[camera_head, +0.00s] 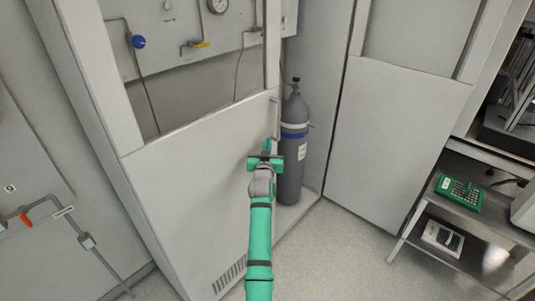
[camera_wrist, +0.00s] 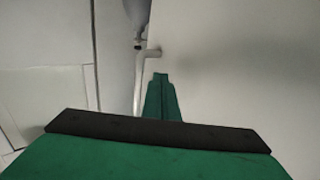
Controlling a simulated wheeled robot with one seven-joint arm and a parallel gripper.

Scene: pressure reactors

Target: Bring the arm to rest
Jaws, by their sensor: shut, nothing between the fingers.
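My green arm reaches up from the bottom middle of the head view, stretched out in front of the cabinet door. My gripper (camera_head: 267,148) is at its far end, in front of the door's edge and the grey gas cylinder (camera_head: 292,165). In the wrist view my gripper (camera_wrist: 160,78) has its green fingers together, with nothing between them. A pale bar handle (camera_wrist: 140,85) on the door runs just left of the fingers. I cannot tell whether they touch it.
The tall grey cabinet door (camera_head: 195,170) stands close at the left of my arm. The cylinder stands in the cabinet's opening. A metal shelf (camera_head: 440,207) holds a green device (camera_head: 459,193) at the right. Floor (camera_head: 345,255) is free between them.

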